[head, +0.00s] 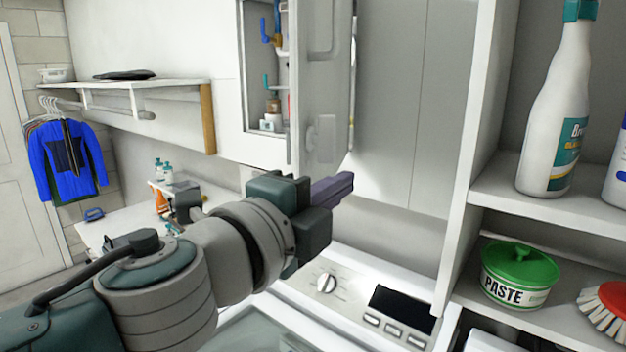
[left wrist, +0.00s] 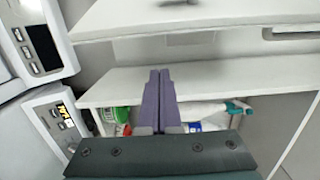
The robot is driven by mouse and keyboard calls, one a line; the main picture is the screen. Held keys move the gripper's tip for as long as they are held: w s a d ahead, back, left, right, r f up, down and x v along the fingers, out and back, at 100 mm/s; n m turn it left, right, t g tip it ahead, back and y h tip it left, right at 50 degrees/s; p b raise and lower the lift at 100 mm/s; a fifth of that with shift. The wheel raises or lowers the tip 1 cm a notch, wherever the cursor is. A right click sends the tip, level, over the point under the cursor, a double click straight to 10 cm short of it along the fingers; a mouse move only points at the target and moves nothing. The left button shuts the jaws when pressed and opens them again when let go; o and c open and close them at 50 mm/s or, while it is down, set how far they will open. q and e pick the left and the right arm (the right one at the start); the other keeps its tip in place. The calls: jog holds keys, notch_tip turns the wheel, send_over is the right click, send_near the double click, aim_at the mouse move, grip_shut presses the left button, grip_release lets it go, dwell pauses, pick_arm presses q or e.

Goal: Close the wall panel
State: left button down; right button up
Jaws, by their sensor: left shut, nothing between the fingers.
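The wall panel (head: 323,70) is a pale door standing swung out from a recessed wall cabinet (head: 243,75) at the upper middle of the head view. The recess is open, with small bottles and blue and teal items showing inside. My left gripper (head: 347,184) is below and slightly right of the panel's lower end, with its purple fingers pointing right. The fingers are shut and empty. They also show closed together in the left wrist view (left wrist: 160,74). Whether they touch the panel cannot be told. My right gripper is not in view.
A white washing machine (head: 345,290) with a dial and dark display stands below my left gripper. A wall shelf (head: 150,88) is at the left.

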pick_arm(q)
jog(key=shift+w+a+p, duration=0.15)
jog(key=shift+w+a, duration=0.05)
jog(key=shift+a, duration=0.85)
jog(key=shift+w+a+p, duration=0.15)
jog(key=shift+w+a, duration=0.05)
jog(key=shift+a, duration=0.8)
